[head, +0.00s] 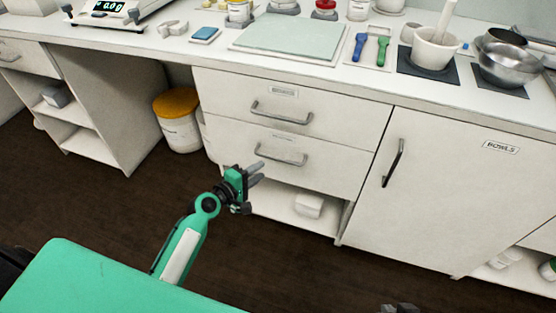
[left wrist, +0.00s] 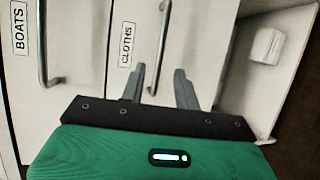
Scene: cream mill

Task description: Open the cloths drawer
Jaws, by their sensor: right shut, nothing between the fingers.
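The cloths drawer (head: 325,167) is the lower of two white drawers, and its front looks flush with the cabinet. Its grey bar handle (head: 281,157) shows in the head view. In the left wrist view, the CLOTHS label (left wrist: 126,44) and the handle (left wrist: 163,40) are seen turned sideways. My left gripper (head: 257,174) is open and empty, in front of the drawer and low near the handle's left end. In the left wrist view its fingers (left wrist: 160,70) appear either side of one handle end; contact cannot be told. My right gripper (head: 400,308) barely shows at the bottom edge, shut.
The upper drawer (head: 330,103), labelled BOATS in the left wrist view, is shut above. An open shelf below holds a white box (head: 309,205). A bowls cupboard (head: 470,190) stands to the right. A yellow-lidded tub (head: 180,125) stands left on the floor. The dark floor in front is clear.

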